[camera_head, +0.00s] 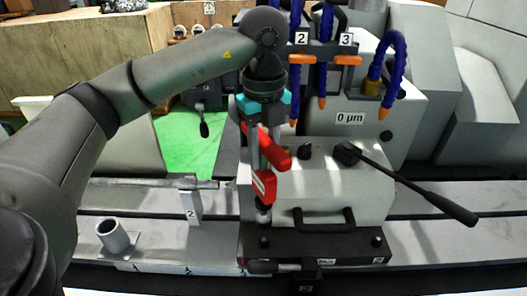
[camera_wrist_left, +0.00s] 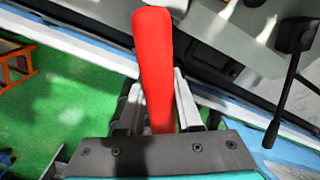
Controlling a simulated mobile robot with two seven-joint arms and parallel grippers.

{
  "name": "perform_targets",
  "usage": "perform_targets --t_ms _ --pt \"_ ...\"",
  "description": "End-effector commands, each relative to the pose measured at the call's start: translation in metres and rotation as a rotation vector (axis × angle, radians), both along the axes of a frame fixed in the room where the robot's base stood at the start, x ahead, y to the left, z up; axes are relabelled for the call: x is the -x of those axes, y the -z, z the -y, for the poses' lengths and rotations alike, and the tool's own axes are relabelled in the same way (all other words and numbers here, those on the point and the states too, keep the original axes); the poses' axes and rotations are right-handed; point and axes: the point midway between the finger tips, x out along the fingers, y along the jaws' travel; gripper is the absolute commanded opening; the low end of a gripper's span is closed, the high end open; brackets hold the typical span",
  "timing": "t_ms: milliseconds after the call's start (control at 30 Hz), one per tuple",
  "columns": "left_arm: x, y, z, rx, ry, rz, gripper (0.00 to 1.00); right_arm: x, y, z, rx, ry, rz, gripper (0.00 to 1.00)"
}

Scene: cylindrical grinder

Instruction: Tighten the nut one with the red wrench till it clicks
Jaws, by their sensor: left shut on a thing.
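My left gripper (camera_head: 264,165) points down over the left front of the grey machine block and is shut on the red wrench (camera_head: 265,187). The wrench's red handle sticks out to the right of the fingers, and its dark lower end hangs close above a dark bolt or nut (camera_head: 264,241) on the black base strip. I cannot tell whether they touch. In the left wrist view the red handle (camera_wrist_left: 153,65) stands between the two fingers (camera_wrist_left: 155,105). Which fastener is nut one is not clear. My right gripper is not seen.
A black lever (camera_head: 425,193) reaches out from the grey block (camera_head: 335,190) to the right. Blue coolant hoses (camera_head: 393,60) with orange tips hang behind. A short grey tube (camera_head: 112,236) stands on the rail at the left. Another dark fastener (camera_head: 376,241) sits at the strip's right end.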

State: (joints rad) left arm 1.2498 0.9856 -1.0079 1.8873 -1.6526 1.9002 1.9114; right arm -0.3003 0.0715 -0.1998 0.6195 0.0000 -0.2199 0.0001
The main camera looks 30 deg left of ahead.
Motion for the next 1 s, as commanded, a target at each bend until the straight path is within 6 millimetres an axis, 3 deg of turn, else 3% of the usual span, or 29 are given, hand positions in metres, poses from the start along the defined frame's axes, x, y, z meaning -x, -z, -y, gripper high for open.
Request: perform_targets --t_ms 600,1000 --pt "0.0 0.051 0.0 0.001 0.0 0.002 0.0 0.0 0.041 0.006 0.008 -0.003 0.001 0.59" --pt "0.0 0.054 0.0 0.001 -0.001 0.003 0.0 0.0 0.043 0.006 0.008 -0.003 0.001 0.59"
